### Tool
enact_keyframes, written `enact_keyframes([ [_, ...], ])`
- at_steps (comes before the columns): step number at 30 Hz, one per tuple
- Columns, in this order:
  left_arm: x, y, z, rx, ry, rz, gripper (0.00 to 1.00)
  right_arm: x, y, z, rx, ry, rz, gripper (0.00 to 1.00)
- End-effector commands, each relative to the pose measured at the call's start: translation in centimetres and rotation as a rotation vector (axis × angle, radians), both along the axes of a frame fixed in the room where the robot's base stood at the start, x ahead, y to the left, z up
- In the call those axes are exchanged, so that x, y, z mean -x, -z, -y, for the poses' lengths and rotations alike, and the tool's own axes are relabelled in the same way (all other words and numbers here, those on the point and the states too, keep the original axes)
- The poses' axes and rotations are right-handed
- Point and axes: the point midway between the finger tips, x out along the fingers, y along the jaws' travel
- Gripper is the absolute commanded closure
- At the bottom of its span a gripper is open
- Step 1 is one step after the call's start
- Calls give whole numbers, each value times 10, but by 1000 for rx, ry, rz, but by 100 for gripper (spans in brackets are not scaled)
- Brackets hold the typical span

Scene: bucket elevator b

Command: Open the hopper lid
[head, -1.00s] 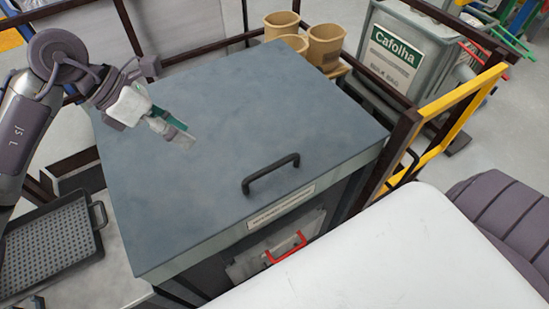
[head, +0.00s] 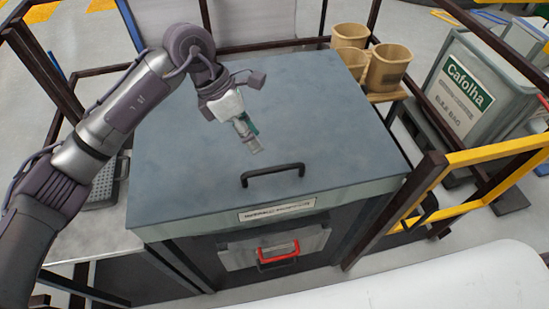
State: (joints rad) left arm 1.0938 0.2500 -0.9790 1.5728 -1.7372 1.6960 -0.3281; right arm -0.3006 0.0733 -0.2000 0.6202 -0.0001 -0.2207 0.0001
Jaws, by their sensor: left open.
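The hopper lid (head: 190,160) is a flat blue-grey cover lying shut on a dark box in the head view. Its black bar handle (head: 273,175) stands near the front edge. My left gripper (head: 253,146) is open and empty, pointing down above the lid, a little behind and left of the handle and apart from it. Its exact height over the lid is hard to tell. My right gripper is not in view.
A panel with a red handle (head: 279,256) is on the box front below a label. Tan buckets (head: 388,67) stand behind right. A grey Cafolha bin (head: 487,85) and a yellow rail (head: 500,148) are at right.

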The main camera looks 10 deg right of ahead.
Motion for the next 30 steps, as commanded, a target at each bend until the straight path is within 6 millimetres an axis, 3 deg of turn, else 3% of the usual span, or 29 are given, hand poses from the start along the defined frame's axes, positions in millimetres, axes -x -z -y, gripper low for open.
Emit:
enact_keyframes([
  [5,9,33,17,1,3,-5,59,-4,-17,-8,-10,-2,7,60],
  [15,16,79,36,1,2,-2,59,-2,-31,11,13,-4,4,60],
  [26,17,85,38,1,2,1,59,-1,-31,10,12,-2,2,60],
  [30,16,85,38,1,2,1,79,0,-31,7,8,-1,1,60],
])
